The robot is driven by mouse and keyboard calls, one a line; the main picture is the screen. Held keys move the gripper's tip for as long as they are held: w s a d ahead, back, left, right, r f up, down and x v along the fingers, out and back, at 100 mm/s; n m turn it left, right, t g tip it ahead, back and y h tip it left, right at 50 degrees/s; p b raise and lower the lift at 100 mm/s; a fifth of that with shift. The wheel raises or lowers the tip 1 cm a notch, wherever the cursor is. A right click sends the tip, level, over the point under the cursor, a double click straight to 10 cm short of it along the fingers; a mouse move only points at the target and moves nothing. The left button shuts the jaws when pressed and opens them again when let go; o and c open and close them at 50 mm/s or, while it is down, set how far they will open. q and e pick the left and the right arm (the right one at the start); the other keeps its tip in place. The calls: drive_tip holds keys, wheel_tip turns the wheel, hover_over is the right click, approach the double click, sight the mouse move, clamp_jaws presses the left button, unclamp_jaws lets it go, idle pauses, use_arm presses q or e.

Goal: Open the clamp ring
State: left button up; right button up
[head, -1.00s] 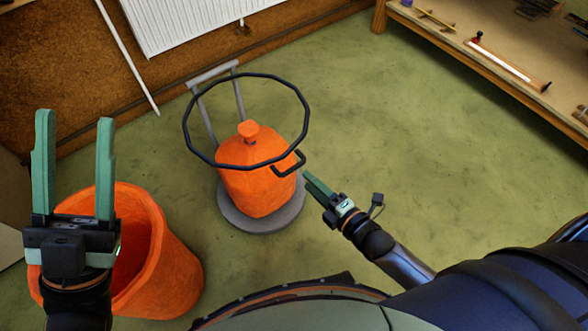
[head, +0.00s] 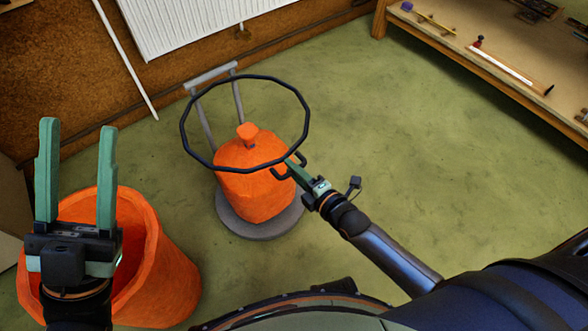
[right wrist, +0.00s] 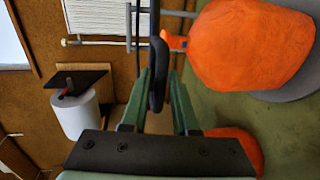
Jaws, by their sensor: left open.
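The clamp ring, a thin black hoop (head: 182,124), sits above an orange sack-like body (head: 255,190) with a small knob on top. A black handle juts from the ring's lower right; it shows large in the right wrist view (right wrist: 158,75). My right gripper (head: 296,163) is at this handle in the head view. In the right wrist view its green fingers (right wrist: 160,90) lie on either side of the handle; whether they press on it I cannot tell. My left gripper (head: 77,175) is open and empty, fingers up, over an orange bin.
The orange bin (head: 170,275) stands at lower left. The orange body rests on a round grey base (head: 240,228) with a grey upright frame (head: 210,75) behind. A wooden bench (head: 500,75) with tools is at upper right. The green floor between is clear.

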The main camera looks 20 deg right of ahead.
clamp_jaws()
idle(1.0)
